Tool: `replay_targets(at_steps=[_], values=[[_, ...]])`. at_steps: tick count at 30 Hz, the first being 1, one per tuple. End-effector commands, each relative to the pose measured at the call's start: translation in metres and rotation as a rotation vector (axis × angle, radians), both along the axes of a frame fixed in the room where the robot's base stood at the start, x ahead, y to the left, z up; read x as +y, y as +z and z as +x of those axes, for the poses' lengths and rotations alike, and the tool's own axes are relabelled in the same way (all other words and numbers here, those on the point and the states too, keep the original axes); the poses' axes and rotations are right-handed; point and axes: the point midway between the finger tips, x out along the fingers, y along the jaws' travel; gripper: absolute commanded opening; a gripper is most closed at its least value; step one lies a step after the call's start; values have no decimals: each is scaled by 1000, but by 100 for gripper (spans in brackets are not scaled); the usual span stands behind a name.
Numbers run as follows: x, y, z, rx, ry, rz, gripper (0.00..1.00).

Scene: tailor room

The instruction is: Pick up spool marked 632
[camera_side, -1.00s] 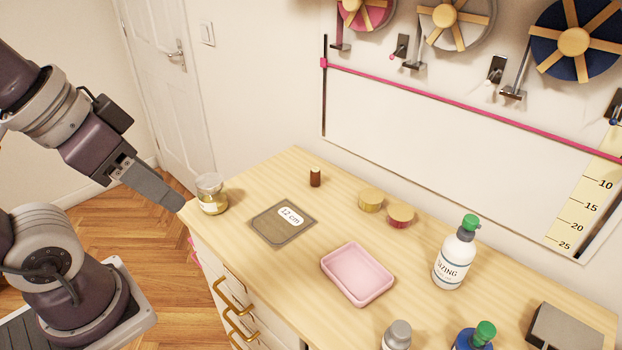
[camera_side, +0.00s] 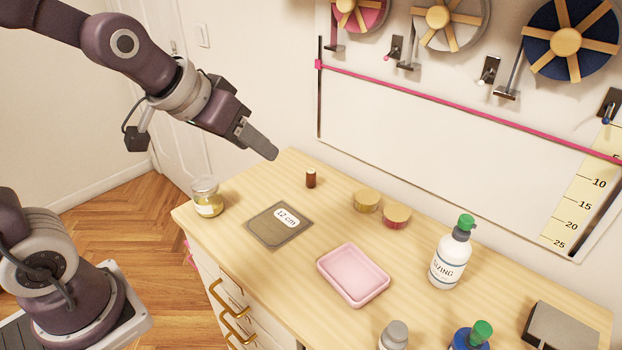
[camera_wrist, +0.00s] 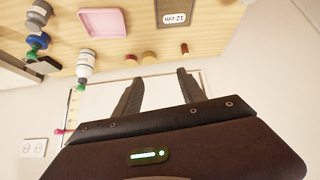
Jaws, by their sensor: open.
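I can read no 632 in any view. A small dark red-brown spool (camera_side: 311,178) stands upright at the back left of the wooden table. It also shows in the wrist view (camera_wrist: 184,48), near the right fingertip in the picture but well beyond it. My gripper (camera_side: 266,150) is in the air to the left of the spool and higher, clear of the table. In the wrist view, its two fingers (camera_wrist: 158,78) are spread apart with nothing between them.
A glass jar (camera_side: 207,198) stands at the table's left end, beside a flat plate labelled 12 cm (camera_side: 264,232). Two round tins (camera_side: 367,200) sit right of the spool. A pink tray (camera_side: 340,287) and a white SIZING bottle (camera_side: 449,262) stand further right. Ribbon reels (camera_side: 438,18) hang on the wall.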

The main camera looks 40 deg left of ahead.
Motion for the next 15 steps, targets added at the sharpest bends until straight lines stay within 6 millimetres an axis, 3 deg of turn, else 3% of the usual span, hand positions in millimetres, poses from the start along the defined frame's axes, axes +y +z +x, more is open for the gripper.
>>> replay_targets(at_steps=[1,3,7,10,12,15], values=[[5,-18,34,-21,25,-5,48],[15,-44,84,-90,67,-5,48],[39,-108,154,-223,139,26,48],[57,-161,182,-319,179,67,48],[67,-191,188,-377,194,96,48],[75,-219,189,-440,202,129,48]])
